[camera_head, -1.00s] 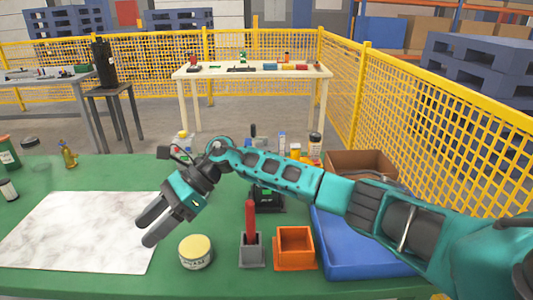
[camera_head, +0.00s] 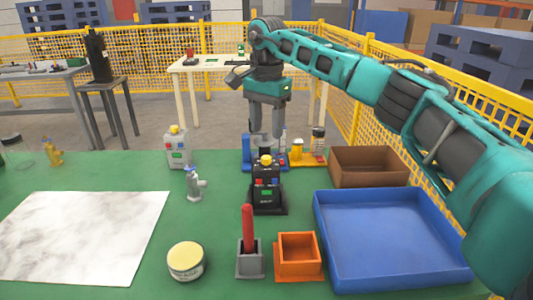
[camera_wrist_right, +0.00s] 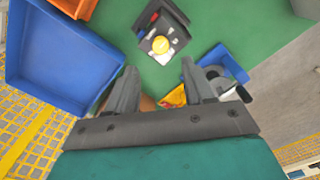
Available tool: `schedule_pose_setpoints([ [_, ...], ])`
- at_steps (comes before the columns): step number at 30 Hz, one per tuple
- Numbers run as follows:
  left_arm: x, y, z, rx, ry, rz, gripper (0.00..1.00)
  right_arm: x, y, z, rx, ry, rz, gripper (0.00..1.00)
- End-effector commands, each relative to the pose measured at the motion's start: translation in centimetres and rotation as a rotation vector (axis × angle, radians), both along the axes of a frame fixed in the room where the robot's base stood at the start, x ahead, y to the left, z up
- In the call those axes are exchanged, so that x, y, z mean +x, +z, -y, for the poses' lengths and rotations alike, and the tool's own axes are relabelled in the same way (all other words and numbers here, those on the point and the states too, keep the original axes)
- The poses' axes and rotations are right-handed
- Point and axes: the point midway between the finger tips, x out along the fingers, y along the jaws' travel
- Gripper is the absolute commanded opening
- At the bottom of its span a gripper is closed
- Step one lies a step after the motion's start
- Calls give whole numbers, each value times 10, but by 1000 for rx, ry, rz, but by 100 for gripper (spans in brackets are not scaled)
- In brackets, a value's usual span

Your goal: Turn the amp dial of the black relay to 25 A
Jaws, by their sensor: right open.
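The black relay (camera_head: 267,190) stands upright on the green table, with a yellow dial (camera_head: 266,160) on top and red and blue parts below it. The dial setting is too small to read. My right gripper (camera_head: 264,136) is open, fingers pointing down, and appears above and somewhat behind the dial, not holding anything. In the right wrist view, the yellow dial (camera_wrist_right: 161,45) shows beyond the spread fingertips (camera_wrist_right: 159,68), in line with the gap and apart from them. My left gripper is not in view.
A light grey relay (camera_head: 178,152) with a yellow knob stands to the left. A blue tray (camera_head: 390,275), brown box (camera_head: 368,166), orange box (camera_head: 297,256), grey holder (camera_head: 250,262) with a red handle, and a tin (camera_head: 186,262) surround the area. A marbled sheet (camera_head: 80,240) lies left.

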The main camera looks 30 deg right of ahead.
Motion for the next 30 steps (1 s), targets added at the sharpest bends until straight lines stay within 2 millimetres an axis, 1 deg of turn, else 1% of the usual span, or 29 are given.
schedule_pose_setpoints([
  [1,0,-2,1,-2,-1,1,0,-1,-14,0,-1,-1,-4,53],
  [6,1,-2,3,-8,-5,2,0,0,-46,0,-1,0,-2,53],
  [9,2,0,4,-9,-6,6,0,0,-60,0,0,0,-1,53],
  [12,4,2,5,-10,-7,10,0,0,-69,0,1,0,0,53],
  [16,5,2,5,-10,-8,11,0,0,-74,0,1,0,1,53],
  [24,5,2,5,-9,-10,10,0,0,-75,-1,2,0,2,52],
  [30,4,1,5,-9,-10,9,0,0,-74,-1,2,0,2,32],
])
